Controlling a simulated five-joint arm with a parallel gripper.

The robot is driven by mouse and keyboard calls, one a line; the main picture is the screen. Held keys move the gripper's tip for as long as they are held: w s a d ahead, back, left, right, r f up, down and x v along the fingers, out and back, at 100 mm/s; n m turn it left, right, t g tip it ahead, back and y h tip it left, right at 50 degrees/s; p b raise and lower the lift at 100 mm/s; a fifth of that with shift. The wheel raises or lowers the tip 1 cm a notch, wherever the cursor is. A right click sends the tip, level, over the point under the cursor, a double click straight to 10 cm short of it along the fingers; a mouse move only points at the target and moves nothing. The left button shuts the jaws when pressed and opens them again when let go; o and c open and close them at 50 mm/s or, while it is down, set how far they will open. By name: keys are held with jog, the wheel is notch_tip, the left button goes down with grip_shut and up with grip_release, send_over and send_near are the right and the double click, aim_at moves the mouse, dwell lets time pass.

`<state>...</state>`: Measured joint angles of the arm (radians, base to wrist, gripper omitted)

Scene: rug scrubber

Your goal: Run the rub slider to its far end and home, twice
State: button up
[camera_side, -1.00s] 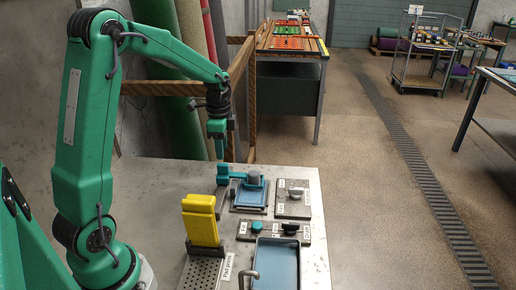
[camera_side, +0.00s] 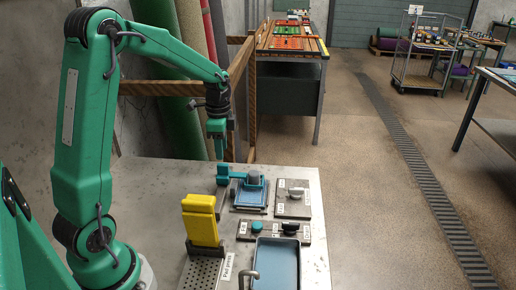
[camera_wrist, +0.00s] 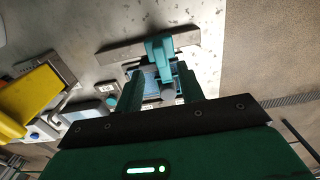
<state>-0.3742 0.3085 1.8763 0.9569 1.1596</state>
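The rub slider shows a teal upright block (camera_side: 222,175) at the left, joined by a teal arm to a grey round part over a blue tray (camera_side: 250,197). In the wrist view its teal part (camera_wrist: 158,48) stands beyond and between my fingertips, in front of a grey rail (camera_wrist: 125,53). My gripper (camera_side: 219,156) points down just above the teal block in the side view. In the wrist view my gripper (camera_wrist: 158,74) has its two teal fingers spread apart with nothing held. Whether a finger touches the slider cannot be told.
A yellow upright piece (camera_side: 201,220) stands on a perforated plate near the front. A plate with a grey knob (camera_side: 296,193), a strip with teal and black knobs (camera_side: 291,228) and a larger blue-grey tray (camera_side: 278,265) share the bench. Bare bench lies behind the slider.

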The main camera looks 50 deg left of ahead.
aim_at(223, 164)
jog(key=shift+f, duration=3.4)
grip_shut()
